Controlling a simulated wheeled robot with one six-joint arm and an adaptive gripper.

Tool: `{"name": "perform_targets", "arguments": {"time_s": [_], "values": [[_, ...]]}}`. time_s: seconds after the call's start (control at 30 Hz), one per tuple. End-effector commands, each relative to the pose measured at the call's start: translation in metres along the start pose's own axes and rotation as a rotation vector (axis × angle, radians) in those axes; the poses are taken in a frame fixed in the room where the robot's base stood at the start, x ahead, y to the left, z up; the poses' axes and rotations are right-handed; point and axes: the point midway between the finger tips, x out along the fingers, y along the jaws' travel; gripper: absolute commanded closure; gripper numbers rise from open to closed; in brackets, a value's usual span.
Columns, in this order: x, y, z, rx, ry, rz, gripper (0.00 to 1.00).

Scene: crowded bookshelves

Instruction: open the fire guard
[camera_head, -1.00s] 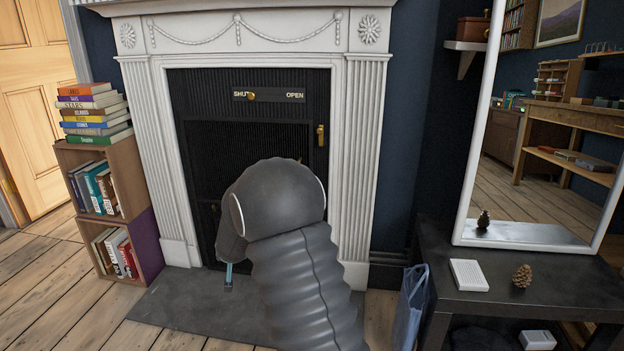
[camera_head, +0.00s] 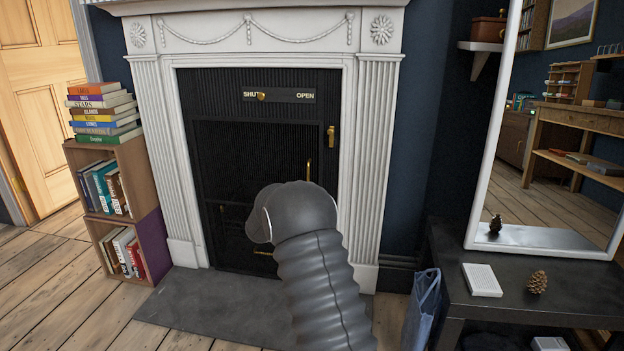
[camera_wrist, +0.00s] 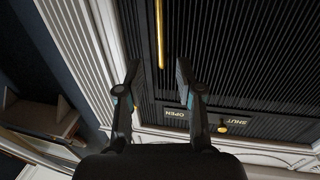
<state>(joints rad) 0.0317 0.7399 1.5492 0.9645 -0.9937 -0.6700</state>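The fire guard (camera_head: 235,150) is a black ribbed panel filling the white fireplace opening. In the head view it looks closed. A slot plate on top reads SHUT and OPEN, with its brass knob (camera_head: 261,97) by SHUT. A brass catch (camera_head: 331,137) sits at the right edge. A thin upright brass handle (camera_head: 308,168) shows just above my arm, which hides the lower right of the guard. In the wrist view, turned upside down, my gripper (camera_wrist: 158,75) is open and empty. The brass handle (camera_wrist: 160,32) lies in line with the gap between its fingers; contact cannot be told.
A crate shelf of books (camera_head: 120,185) stands left of the fireplace. A dark table (camera_head: 510,290) with a mirror (camera_head: 545,130) and a pine cone (camera_head: 538,282) stands right, with a blue bag (camera_head: 421,310) beside it. The hearth slab (camera_head: 205,300) is clear.

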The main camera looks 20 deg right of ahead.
Motion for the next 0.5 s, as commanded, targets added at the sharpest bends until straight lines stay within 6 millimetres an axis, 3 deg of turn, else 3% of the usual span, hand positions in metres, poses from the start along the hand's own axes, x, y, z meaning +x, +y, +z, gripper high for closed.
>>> {"name": "perform_targets", "arguments": {"time_s": [0.2,0.5], "values": [[0.043,0.001,0.001,0.001,0.000,0.002,0.64],[0.087,0.000,0.001,0.000,0.000,0.000,0.64]]}}
